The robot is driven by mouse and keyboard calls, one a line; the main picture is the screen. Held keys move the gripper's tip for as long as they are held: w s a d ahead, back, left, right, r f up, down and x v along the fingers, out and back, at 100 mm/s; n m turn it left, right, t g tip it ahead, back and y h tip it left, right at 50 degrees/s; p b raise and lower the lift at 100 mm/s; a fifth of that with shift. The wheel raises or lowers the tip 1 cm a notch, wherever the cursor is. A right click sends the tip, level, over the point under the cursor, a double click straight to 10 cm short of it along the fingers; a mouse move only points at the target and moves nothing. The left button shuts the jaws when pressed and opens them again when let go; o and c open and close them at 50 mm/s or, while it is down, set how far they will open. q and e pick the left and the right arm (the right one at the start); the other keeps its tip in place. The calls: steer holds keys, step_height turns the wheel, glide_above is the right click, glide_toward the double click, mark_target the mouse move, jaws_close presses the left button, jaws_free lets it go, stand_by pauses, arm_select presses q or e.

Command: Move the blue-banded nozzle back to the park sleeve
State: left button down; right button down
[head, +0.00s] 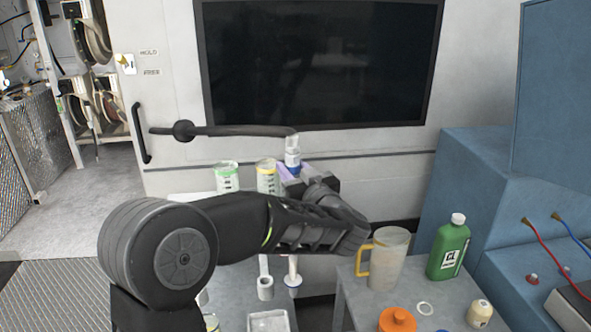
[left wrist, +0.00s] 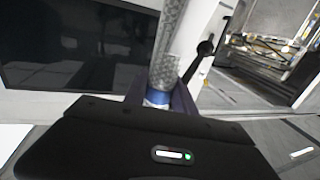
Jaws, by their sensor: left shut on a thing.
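My left gripper (head: 291,172) is shut on the blue-banded nozzle (head: 292,153), which stands roughly upright above the jaws in front of the white panel. A dark hose (head: 240,131) runs from the nozzle's top to the left. In the left wrist view the nozzle's blue band (left wrist: 157,98) sits between the two fingers (left wrist: 160,103), with a grey braided length above it. Below my forearm in the head view hang a pale tube-like sleeve (head: 265,280) and a second white fitting (head: 293,272); I cannot tell which is the park sleeve. My right gripper is not in view.
A green-banded beaker (head: 227,178) and a yellow-banded beaker (head: 266,176) stand behind my arm. At right, a yellow-handled jug (head: 387,258), a green bottle (head: 449,247) and an orange lid (head: 397,320) stand on a grey bench. A metal tray (head: 268,322) lies at the bottom.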

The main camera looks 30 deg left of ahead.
arm_select(q)
steer(key=w+a+f, duration=0.1)
steer(key=w+a, duration=0.1)
steer(key=a, duration=1)
steer(key=shift+w, duration=0.35)
stand_by(0.6)
steer(key=shift+p, duration=0.3)
steer(key=shift+f, duration=0.1)
stand_by(0.4)
steer(key=shift+f+b, duration=0.8)
steer(key=shift+f, duration=0.25)
steer(key=shift+f+b, duration=0.8)
steer(key=shift+f, duration=0.4)
